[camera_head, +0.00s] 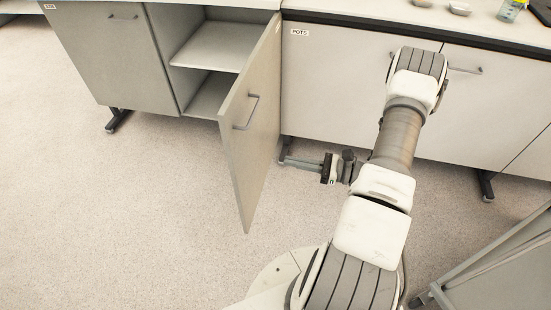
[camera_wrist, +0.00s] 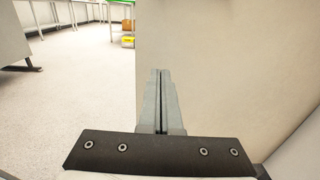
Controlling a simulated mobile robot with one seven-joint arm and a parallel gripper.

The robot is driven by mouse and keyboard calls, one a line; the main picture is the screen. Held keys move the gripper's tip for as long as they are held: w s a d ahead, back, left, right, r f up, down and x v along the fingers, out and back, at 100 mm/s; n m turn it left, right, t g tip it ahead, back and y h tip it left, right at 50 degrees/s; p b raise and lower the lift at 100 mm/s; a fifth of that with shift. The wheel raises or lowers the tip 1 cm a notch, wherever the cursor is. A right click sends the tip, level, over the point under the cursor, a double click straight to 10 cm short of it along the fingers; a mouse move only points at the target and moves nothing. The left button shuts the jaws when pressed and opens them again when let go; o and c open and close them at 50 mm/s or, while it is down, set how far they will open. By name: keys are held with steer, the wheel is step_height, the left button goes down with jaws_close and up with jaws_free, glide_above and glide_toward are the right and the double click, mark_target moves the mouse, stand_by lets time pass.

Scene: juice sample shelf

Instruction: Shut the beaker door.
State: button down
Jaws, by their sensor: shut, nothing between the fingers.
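The beaker door (camera_head: 248,135) is a pale grey panel with a bar handle (camera_head: 248,111) on its outer face. It stands swung wide open from its hinge side beside the POTS cupboard, with shelves showing behind it. My gripper (camera_head: 286,159) is low down on the handle side of the door, pointing left towards its outer face. In the wrist view, my closed fingers (camera_wrist: 158,73) are in front of a pale panel (camera_wrist: 220,65) that looks like this door. I cannot tell whether the fingertips touch it. The gripper holds nothing.
The POTS cupboard (camera_head: 335,90) is closed, behind my arm. Another closed cupboard (camera_head: 110,55) is at the left. Open shelves (camera_head: 208,52) lie between them. The floor (camera_head: 120,210) at left is clear. A grey metal frame (camera_head: 490,265) stands at lower right.

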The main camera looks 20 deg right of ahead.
mark_target(240, 151)
steer(key=b+x, duration=0.2)
steer(key=x, duration=1.1)
